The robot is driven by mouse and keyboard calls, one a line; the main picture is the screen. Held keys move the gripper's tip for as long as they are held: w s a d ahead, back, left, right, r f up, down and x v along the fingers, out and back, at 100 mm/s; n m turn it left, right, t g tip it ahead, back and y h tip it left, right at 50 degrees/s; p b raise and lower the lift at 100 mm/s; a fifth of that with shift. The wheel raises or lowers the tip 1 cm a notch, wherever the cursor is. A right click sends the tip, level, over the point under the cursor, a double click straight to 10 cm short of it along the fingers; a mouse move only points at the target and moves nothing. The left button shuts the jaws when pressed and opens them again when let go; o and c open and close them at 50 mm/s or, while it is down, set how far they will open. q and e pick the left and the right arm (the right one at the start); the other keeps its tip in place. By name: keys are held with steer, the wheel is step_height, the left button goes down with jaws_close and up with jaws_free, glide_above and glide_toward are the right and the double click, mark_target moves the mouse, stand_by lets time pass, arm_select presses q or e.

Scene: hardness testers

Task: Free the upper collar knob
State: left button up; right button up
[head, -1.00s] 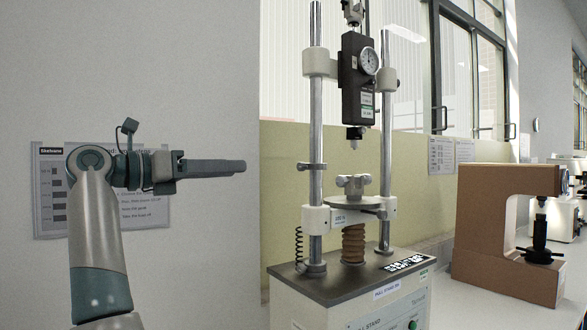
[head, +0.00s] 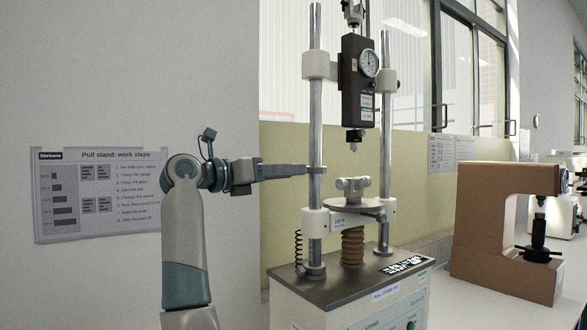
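The pull stand has two steel columns. The small upper collar (head: 317,170) sits on the left column (head: 316,120), about midway between the gauge bracket and the crosshead. A lower collar (head: 313,271) sits at the column's foot.
A gauge (head: 357,80) hangs between the columns, above the round table (head: 355,205) with its clamp. A coiled cord (head: 298,247) hangs left of the left column. A brown C-frame tester (head: 480,230) stands right. A work-steps poster (head: 100,215) is on the wall.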

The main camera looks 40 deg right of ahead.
steer(key=shift+s+d, duration=0.1)
steer(key=shift+d, duration=0.85)
steer(key=shift+c, duration=0.5)
jaws_close()
